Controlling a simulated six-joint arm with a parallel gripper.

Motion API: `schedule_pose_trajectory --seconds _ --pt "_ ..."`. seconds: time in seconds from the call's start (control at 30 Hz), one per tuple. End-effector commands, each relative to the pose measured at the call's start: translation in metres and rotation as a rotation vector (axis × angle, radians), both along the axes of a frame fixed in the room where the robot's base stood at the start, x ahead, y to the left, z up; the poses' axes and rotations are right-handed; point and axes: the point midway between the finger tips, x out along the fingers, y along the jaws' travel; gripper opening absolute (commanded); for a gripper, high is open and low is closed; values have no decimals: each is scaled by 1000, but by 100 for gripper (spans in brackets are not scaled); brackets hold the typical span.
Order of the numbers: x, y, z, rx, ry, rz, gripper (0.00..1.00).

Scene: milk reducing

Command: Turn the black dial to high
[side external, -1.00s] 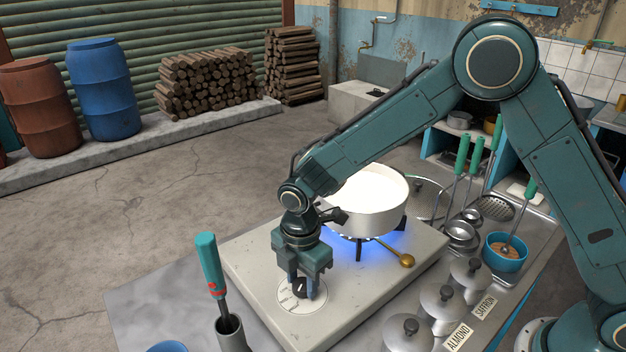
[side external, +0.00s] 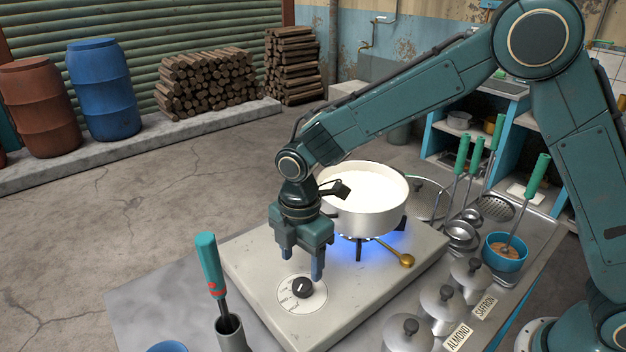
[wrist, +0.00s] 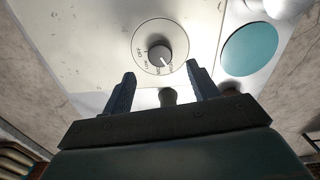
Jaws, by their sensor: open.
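The black dial (side external: 302,288) sits on a round white plate with printed markings (side external: 317,302) at the front of the pale stove top.
A pot of milk (side external: 364,200) stands over a blue burner flame behind my gripper. A brass knob (side external: 407,261) sticks out to the right. A metal cup (side external: 230,338) with a green-handled tool (side external: 209,262) stands at left front. Lidded canisters (side external: 441,305) stand at right.

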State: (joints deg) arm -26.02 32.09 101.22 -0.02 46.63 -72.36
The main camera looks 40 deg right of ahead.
Motion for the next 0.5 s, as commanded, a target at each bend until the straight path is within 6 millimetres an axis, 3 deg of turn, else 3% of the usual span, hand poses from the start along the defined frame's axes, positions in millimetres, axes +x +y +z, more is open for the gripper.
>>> schedule_pose_trajectory --seconds 0.3,0.5 --pt "0 0 54 3 -4 1 59" --pt "0 0 75 1 -2 1 59"
